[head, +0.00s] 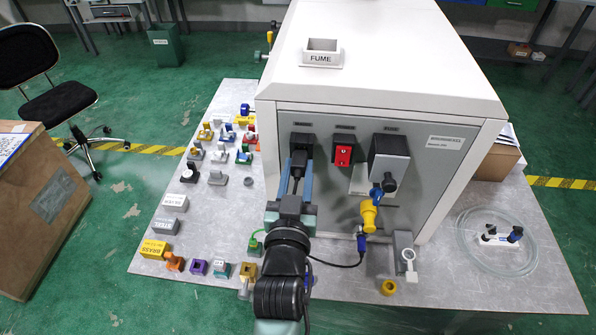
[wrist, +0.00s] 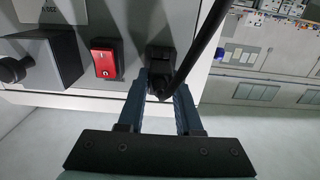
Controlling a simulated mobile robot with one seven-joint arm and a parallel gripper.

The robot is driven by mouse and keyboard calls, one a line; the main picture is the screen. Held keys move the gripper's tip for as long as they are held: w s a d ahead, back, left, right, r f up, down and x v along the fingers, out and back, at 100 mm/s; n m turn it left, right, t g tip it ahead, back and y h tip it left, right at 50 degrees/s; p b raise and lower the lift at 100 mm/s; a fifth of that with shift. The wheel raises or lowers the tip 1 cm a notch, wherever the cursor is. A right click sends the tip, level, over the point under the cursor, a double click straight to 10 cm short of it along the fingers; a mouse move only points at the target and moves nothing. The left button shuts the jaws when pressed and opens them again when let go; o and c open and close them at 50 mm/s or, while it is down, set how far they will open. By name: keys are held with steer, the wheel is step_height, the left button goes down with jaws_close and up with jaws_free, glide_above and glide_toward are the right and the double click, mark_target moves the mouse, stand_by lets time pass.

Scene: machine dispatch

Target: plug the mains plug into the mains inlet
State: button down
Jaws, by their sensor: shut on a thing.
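The black mains inlet (head: 302,140) is at the left of the grey machine's front panel. It also shows in the wrist view (wrist: 160,52). My gripper (head: 296,172) is shut on the black mains plug (head: 299,160), with one blue finger on each side of it. In the wrist view the plug (wrist: 159,82) sits between the fingertips, right at the inlet's lower part. A black cable (wrist: 199,45) runs from it up and to the right. The plug's front end is hidden, so I cannot tell whether it is inside the inlet or only touching it.
A red switch (head: 343,155) and a black box with a knob (head: 389,158) are right of the inlet. A yellow fitting (head: 369,215) hangs below. Several small coloured parts and labelled blocks (head: 154,250) cover the table's left side.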

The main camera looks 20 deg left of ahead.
steer(key=shift+w+a, duration=0.2)
steer(key=shift+w, duration=0.45)
steer(key=c, duration=0.5)
jaws_free()
steer(key=shift+w, duration=0.15)
steer(key=shift+v, duration=1.85)
